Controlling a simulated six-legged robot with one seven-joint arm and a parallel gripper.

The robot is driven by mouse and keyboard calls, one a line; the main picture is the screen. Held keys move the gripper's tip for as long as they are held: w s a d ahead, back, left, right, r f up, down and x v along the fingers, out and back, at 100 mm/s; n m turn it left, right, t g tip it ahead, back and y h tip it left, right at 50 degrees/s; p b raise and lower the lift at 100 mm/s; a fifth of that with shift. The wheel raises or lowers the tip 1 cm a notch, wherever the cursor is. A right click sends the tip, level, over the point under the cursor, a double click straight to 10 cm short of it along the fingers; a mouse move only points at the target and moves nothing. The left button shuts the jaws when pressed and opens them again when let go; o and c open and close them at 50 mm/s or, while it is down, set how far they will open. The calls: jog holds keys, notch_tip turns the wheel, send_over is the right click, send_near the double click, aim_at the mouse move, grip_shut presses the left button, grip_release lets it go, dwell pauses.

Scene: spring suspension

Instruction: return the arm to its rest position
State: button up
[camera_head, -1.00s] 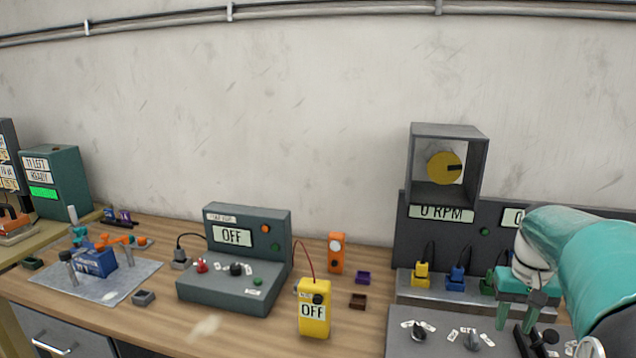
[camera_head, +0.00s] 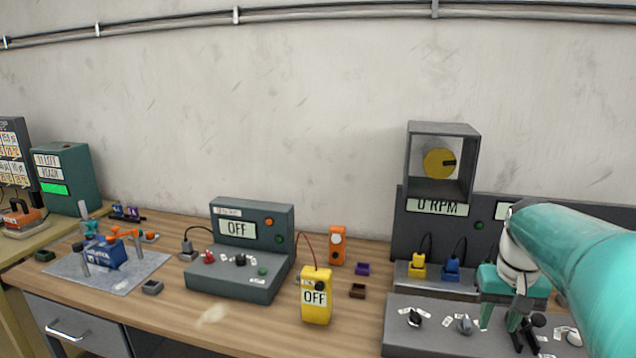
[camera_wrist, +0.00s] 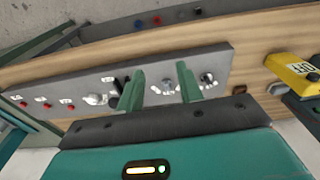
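My gripper (camera_head: 502,318) is at the lower right of the head view, over the grey control panel (camera_head: 400,340) with knobs. My teal arm reaches in from the right edge. In the wrist view the two green fingers of my gripper (camera_wrist: 160,85) stand apart with nothing between them. Behind them lies the panel (camera_wrist: 215,62) with its knobs and a black lever (camera_head: 535,322). I cannot tell whether the fingertips touch the panel.
A yellow plug (camera_head: 418,266) and a blue plug (camera_head: 452,268) sit behind the panel, below a grey box with a yellow disc (camera_head: 437,163). A yellow meter reading OFF (camera_head: 316,300) and a dark console (camera_head: 235,275) stand left. The air above the bench's middle is clear.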

jog(key=s+a+f+n+t, duration=0.1)
jog(key=s+a+t, duration=0.3)
jog(key=s+a, duration=1.1)
jog(key=a+n, duration=0.1)
jog(key=a, duration=0.1)
jog(key=shift+s+a+t, duration=0.3)
jog(key=shift+s, duration=0.1)
jog(key=shift+f, duration=0.1)
